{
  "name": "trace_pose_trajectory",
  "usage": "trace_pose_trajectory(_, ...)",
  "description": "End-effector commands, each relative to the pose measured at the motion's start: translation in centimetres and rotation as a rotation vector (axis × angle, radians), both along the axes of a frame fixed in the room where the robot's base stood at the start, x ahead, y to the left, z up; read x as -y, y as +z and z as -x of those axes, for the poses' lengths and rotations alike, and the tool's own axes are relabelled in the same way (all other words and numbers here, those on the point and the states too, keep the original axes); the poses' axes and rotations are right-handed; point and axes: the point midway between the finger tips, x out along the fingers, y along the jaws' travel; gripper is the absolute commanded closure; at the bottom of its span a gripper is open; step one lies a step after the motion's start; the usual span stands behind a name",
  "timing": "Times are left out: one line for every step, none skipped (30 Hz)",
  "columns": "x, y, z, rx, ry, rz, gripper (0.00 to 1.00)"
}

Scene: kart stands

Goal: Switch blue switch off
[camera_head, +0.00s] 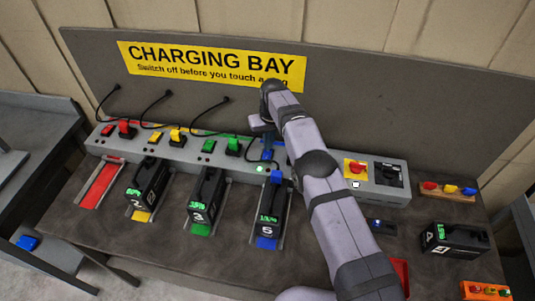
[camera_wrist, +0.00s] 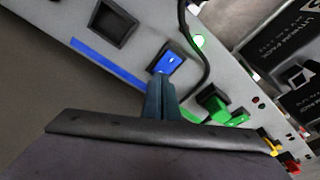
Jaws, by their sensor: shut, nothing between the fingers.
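The blue switch (camera_wrist: 173,62) is a blue rocker in a black frame on the grey power strip. It also shows in the head view (camera_head: 267,155), partly hidden by my arm. My gripper (camera_wrist: 158,88) is shut and empty, its fingertips just short of the blue switch's near edge in the wrist view; I cannot tell whether they touch it. In the head view my gripper (camera_head: 268,138) is over the strip, mostly hidden behind my arm. A green light (camera_wrist: 200,40) glows on the strip near the blue switch.
Battery 5 (camera_head: 268,212) stands in the blue bay in front of the strip, with batteries 3 (camera_head: 205,200) and 2 (camera_head: 147,190) to its left. A black cable (camera_wrist: 207,62) runs close beside the blue switch. The green switch (camera_head: 208,147) is further left.

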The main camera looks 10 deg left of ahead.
Motion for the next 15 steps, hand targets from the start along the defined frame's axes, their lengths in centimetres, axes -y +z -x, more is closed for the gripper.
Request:
trace_pose_trajectory(0.0, -0.16, 0.0, 0.0, 0.0, 0.0, 1.0)
trace_pose_trajectory(0.0, -0.2, 0.01, 0.0, 0.0, 0.0, 1.0)
trace_pose_trajectory(0.0, -0.26, 0.0, 0.0, 0.0, 0.0, 1.0)
trace_pose_trajectory(0.0, -0.29, 0.01, 0.0, 0.0, 0.0, 1.0)
trace_pose_trajectory(0.0, -0.35, 0.01, 0.0, 0.0, 0.0, 1.0)
trace_pose_trajectory(0.0, -0.39, 0.0, 0.0, 0.0, 0.0, 1.0)
trace_pose_trajectory(0.0, -0.44, 0.0, 0.0, 0.0, 0.0, 1.0)
trace_pose_trajectory(0.0, -0.48, 0.01, 0.0, 0.0, 0.0, 1.0)
trace_pose_trajectory(0.01, -0.53, 0.01, 0.0, 0.0, 0.0, 1.0)
trace_pose_trajectory(0.0, -0.57, 0.0, 0.0, 0.0, 0.0, 1.0)
trace_pose_trajectory(0.0, -0.61, 0.01, 0.0, 0.0, 0.0, 1.0)
trace_pose_trajectory(0.01, -0.67, 0.01, 0.0, 0.0, 0.0, 1.0)
trace_pose_trajectory(0.0, -0.71, 0.0, 0.0, 0.0, 0.0, 1.0)
trace_pose_trajectory(0.0, -0.75, 0.01, 0.0, 0.0, 0.0, 1.0)
trace_pose_trajectory(0.01, -0.8, 0.01, 0.0, 0.0, 0.0, 1.0)
